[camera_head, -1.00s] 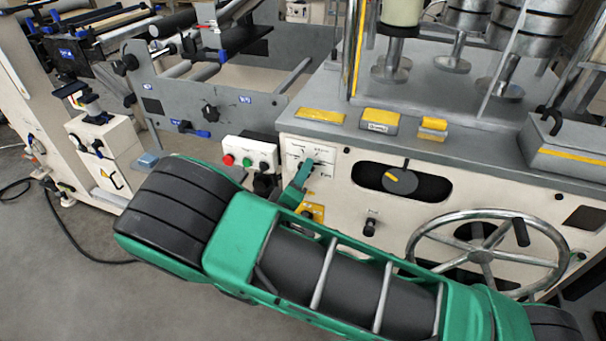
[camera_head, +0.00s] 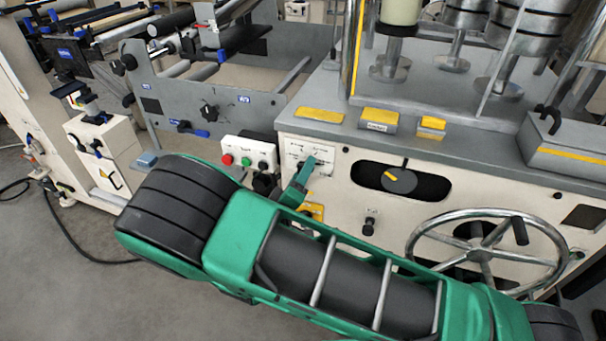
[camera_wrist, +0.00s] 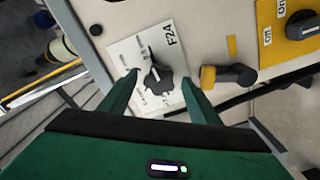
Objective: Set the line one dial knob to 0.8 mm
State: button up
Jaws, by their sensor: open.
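A small black dial knob (camera_wrist: 158,80) sits on a white plate (camera_wrist: 126,50) with printed marks, too small to read, and the label "F2A". My gripper (camera_wrist: 160,77) is open, with one green fingertip on each side of the knob. I cannot tell whether either finger touches it. In the head view, the white plate (camera_head: 296,147) shows on the cream machine front, with my green gripper (camera_head: 306,172) in front of it. The knob there is mostly hidden behind the finger.
A black and yellow knob (camera_wrist: 230,75) stands just right of my right finger. A yellow switch plate (camera_wrist: 271,42) lies further right. In the head view, a button box (camera_head: 248,152) is left of the plate. A large dial (camera_head: 400,181) and a handwheel (camera_head: 483,256) are to the right.

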jog(key=v, duration=1)
jog(key=shift+s, duration=0.3)
jog(key=shift+a, duration=0.1)
